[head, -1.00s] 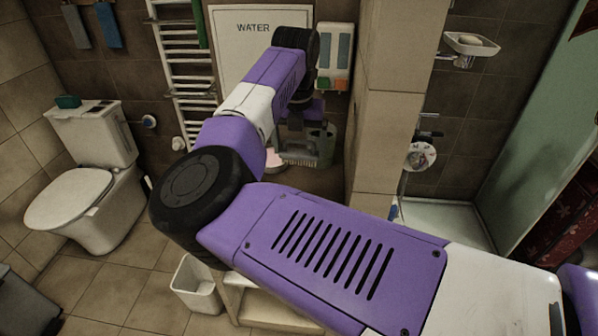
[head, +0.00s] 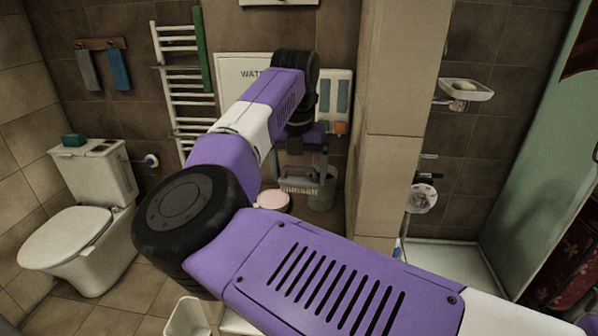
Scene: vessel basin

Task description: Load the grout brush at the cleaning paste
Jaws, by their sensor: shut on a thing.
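My gripper (head: 306,147) is at the back, below the purple and white arm, and holds the grout brush (head: 299,186). The brush has a pale head with bristles pointing down; its upper part is partly hidden by the gripper. A round dish with a pale pink top (head: 273,201), which looks like the cleaning paste, is just left of and below the brush head. The brush looks slightly above the dish's level and to its right; whether they touch I cannot tell. My arm covers the dish's surroundings at the left.
A green-grey cup (head: 322,192) stands right behind the brush. A tiled pillar (head: 388,130) rises close to the right. A towel rail (head: 180,85) and a toilet (head: 85,215) are at the left. A white bin (head: 187,318) is on the floor in front.

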